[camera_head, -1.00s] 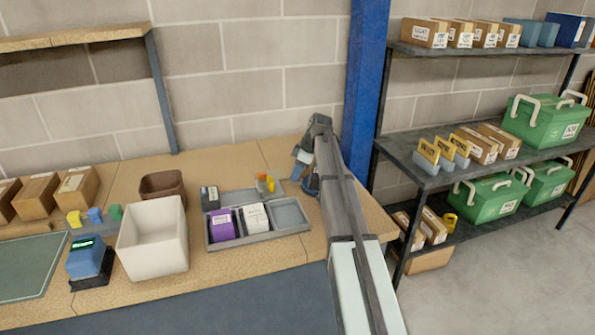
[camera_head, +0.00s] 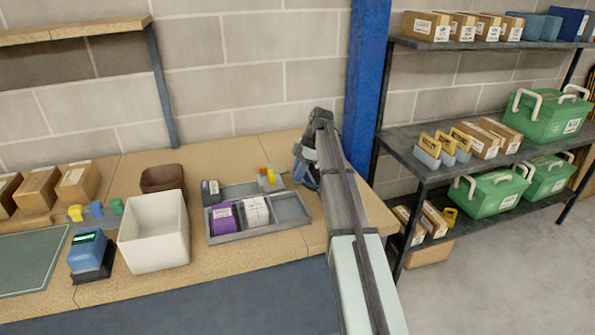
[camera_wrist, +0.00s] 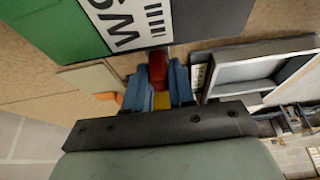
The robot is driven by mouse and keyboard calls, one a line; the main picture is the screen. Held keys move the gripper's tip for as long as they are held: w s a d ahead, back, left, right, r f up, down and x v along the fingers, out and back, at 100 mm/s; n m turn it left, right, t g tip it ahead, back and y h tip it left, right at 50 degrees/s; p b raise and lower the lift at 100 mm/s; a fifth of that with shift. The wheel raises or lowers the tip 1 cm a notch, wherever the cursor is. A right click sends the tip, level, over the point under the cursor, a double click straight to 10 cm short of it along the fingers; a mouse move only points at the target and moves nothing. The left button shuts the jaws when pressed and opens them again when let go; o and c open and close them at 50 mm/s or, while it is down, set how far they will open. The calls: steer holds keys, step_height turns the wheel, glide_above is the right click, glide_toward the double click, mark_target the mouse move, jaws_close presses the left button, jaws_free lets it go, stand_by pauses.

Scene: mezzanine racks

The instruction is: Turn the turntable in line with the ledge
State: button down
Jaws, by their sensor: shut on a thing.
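I cannot clearly pick out the turntable or the ledge in the head view; my arm hides the bench around my gripper (camera_head: 303,170). In the wrist view my gripper (camera_wrist: 160,88) has its blue fingers closed on a small red piece (camera_wrist: 158,68), with yellow showing below it. Just beyond the fingertips is a green surface (camera_wrist: 55,30) with a white label (camera_wrist: 128,22) printed with large letters and bars, and a dark grey part (camera_wrist: 188,20) beside it. I cannot tell whether these belong to the turntable. An orange piece (camera_wrist: 108,97) shows left of the fingers.
A grey compartment tray (camera_head: 291,208) with a purple box (camera_head: 223,219) and a white box (camera_head: 255,212) lies left of my gripper. A white bin (camera_head: 153,240) stands farther left. A blue post (camera_head: 365,85) and a loaded rack (camera_head: 445,170) stand on the right.

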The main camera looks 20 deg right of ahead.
mark_target(312, 177)
steer(key=shift+s+n, duration=0.25)
steer(key=shift+n, duration=0.05)
stand_by(0.4)
steer(key=c, duration=1)
jaws_free()
steer(key=shift+c, duration=0.2)
steer(key=shift+r, duration=0.1)
steer(key=v, duration=1.3)
steer(key=shift+w+r, duration=0.15)
steer(key=shift+r, duration=0.15)
